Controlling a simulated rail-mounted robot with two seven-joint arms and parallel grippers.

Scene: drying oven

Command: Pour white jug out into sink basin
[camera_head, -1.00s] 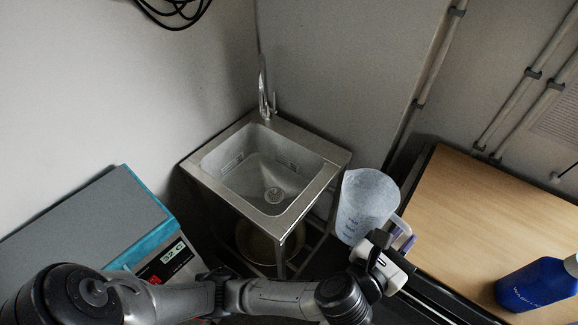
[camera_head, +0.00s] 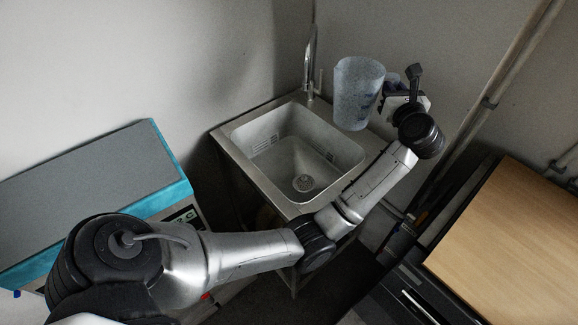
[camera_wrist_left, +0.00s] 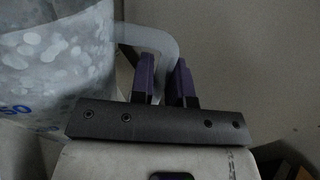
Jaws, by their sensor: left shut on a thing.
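The white jug (camera_head: 356,92) is translucent with blue markings. In the head view it is upright and appears above the right rear part of the sink basin (camera_head: 272,133). My left gripper (camera_head: 391,89) is at the jug's right side, shut on its handle. In the left wrist view the jug (camera_wrist_left: 57,60) fills the left side, and its handle (camera_wrist_left: 150,36) runs between the two purple fingers of the gripper (camera_wrist_left: 164,80). The jug's contents cannot be made out. My right gripper is not in view.
A tall metal faucet (camera_head: 311,62) stands at the sink's back corner, left of the jug. A wooden-topped cabinet (camera_head: 515,235) is at the right. A grey and teal appliance (camera_head: 95,190) is at the left. Walls close in behind the sink.

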